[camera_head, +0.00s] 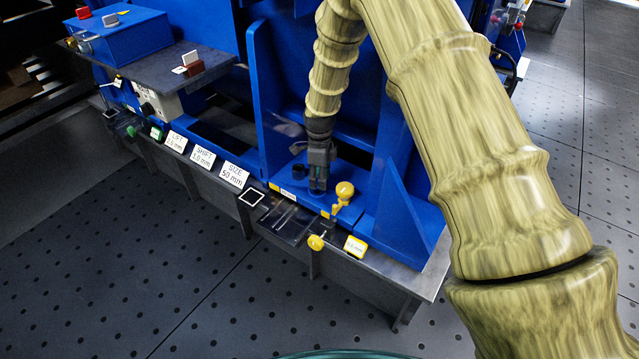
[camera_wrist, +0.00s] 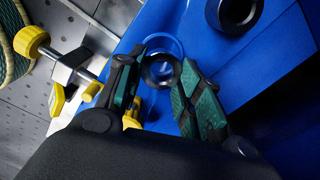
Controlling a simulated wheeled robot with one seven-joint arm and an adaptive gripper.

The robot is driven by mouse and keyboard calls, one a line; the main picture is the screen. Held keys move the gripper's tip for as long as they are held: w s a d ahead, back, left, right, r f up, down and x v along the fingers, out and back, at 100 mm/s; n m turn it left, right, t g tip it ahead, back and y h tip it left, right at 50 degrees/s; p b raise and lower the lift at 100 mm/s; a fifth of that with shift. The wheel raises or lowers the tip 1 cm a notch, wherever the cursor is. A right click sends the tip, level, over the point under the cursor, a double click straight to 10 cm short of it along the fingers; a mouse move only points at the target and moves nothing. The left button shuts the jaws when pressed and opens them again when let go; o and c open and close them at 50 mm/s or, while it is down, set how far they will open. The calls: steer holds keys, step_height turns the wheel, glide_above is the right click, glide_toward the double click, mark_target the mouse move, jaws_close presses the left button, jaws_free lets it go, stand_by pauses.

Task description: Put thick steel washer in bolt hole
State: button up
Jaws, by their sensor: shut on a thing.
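The thick steel washer (camera_wrist: 160,86) is a dark ring between my fingertips in the wrist view. My gripper (camera_wrist: 158,71) is shut on it, one green-padded finger at each side. In the head view my gripper (camera_head: 318,184) points down over the blue base, and the washer cannot be made out there. A round blue rim (camera_wrist: 165,37) shows just beyond the washer in the wrist view. It may be the bolt hole; the washer partly covers it. I cannot tell the height of the washer above the blue surface.
A black ring-shaped part (camera_wrist: 222,22) stands on the blue base nearby. A yellow-knobbed clamp (camera_head: 343,192) sits at the base's front edge. Blue upright plates (camera_head: 268,110) flank my gripper. Label cards (camera_head: 235,175) line the bench edge at left.

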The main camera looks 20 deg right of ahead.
steer(key=shift+f, duration=0.95)
steer(key=shift+f, duration=0.65)
steer(key=o, duration=1.2)
steer(key=shift+c, duration=0.2)
steer(key=shift+r, duration=0.15)
step_height(320, 180, up, 8)
steer(key=p, duration=0.1)
steer(key=shift+r+p, duration=0.2)
steer(key=shift+p, duration=0.2)
